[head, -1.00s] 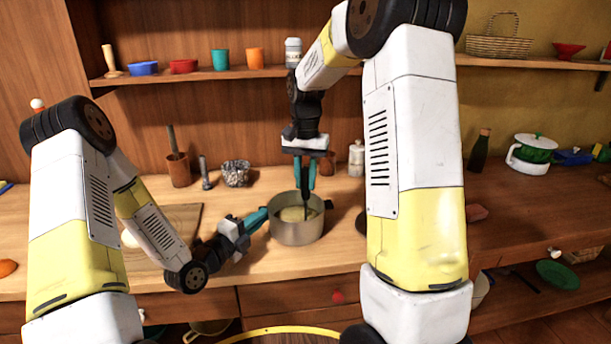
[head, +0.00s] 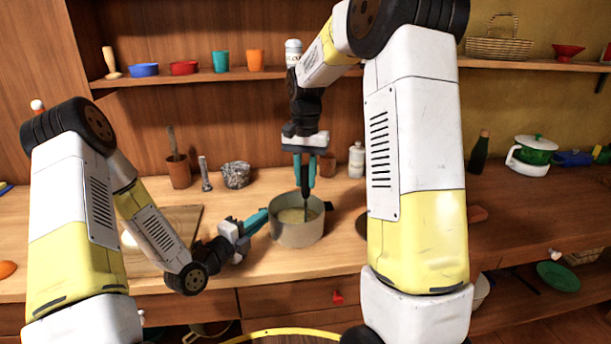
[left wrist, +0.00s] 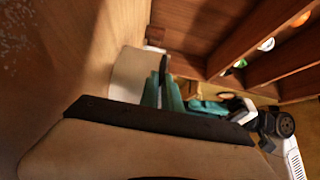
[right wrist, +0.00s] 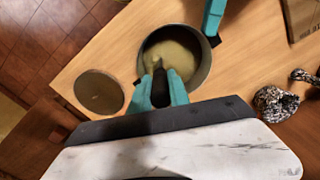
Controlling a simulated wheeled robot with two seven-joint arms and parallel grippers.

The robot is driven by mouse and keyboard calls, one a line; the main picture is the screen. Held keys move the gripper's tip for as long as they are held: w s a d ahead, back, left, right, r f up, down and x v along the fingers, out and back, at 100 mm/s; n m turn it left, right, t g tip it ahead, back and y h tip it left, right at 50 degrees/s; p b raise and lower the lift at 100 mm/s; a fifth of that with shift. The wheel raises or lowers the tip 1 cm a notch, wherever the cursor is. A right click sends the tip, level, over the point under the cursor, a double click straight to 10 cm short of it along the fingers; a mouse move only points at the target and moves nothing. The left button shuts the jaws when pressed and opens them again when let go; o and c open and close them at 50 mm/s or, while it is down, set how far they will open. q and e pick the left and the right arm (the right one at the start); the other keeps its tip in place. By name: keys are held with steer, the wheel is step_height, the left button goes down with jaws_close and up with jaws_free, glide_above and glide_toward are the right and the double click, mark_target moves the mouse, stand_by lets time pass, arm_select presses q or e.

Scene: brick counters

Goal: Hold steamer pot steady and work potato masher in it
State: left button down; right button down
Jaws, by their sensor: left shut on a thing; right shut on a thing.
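The steamer pot (head: 297,234) is a grey metal pot standing upright on the wooden counter, with a yellowish mass (right wrist: 172,52) inside. My left gripper (head: 262,217) is shut on the pot's left side at the rim; in the left wrist view its teal fingers meet at the pot (left wrist: 128,75). My right gripper (head: 305,172) points straight down above the pot and is shut on the dark handle of the potato masher (head: 306,208). The masher's lower part reaches into the pot; its head is hidden in the yellowish mass.
Behind the pot stand a brown utensil cup (head: 179,172), a crumpled silvery bowl (head: 236,174) and a white bottle (head: 356,160). A cutting board (head: 185,222) lies to the left. A round dark disc (right wrist: 99,91) lies beside the pot. The counter in front is clear.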

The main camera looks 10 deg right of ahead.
steer(key=shift+f, duration=0.6)
steer(key=shift+r, duration=1.05)
steer(key=shift+w, duration=1.85)
steer(key=shift+f, duration=0.15)
steer(key=shift+f, duration=0.9)
steer(key=shift+r, duration=0.1)
